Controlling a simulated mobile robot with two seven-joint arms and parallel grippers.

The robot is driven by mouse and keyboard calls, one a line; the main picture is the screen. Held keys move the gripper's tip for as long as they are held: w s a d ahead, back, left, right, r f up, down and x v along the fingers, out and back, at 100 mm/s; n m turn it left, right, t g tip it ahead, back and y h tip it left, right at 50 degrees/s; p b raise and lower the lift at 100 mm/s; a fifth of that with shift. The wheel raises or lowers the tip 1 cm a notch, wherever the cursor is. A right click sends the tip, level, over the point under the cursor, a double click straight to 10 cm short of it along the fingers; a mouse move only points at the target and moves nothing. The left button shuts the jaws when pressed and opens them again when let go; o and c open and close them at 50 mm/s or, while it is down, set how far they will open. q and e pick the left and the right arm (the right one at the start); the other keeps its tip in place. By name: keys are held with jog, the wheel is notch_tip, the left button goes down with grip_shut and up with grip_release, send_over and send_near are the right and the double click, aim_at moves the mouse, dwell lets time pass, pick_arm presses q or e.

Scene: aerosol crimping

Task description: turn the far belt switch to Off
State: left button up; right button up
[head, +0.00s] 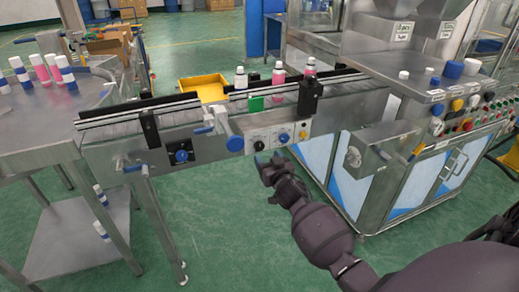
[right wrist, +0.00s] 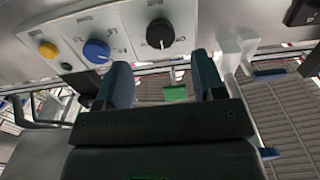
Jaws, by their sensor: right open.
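A light control panel on the conveyor's front side carries a black knob (head: 258,145), a blue knob (head: 284,138) and a yellow knob (head: 303,134). The right wrist view also shows the black knob (right wrist: 159,33), blue knob (right wrist: 96,51) and yellow knob (right wrist: 48,50). Which one is the far belt switch, I cannot tell; the labels are too small to read. My right gripper (head: 266,168) is just below the black knob. In the right wrist view its two fingers (right wrist: 163,85) are apart with nothing between them, and the black knob is beyond their tips. My left gripper is not in view.
The conveyor (head: 210,108) carries several bottles and a green block (head: 256,103). A steel machine cabinet (head: 375,180) stands right. The floor below the panel is clear.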

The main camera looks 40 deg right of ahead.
aim_at(260, 147)
jog(key=b+x, duration=0.1)
jog(key=x, duration=0.4)
jog(key=shift+f, duration=0.1)
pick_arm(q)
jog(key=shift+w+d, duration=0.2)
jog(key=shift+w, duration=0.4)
pick_arm(e)
jog(key=shift+w+d, duration=0.15)
jog(key=shift+w, duration=0.6)
jog(key=c, duration=0.9)
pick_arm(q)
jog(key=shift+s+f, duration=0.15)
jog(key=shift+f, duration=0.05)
pick_arm(e)
jog(key=shift+n, duration=0.3)
jog(key=n, duration=0.4)
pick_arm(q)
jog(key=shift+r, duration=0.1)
pick_arm(e)
jog(key=n, duration=0.5)
jog(key=shift+n, duration=0.4)
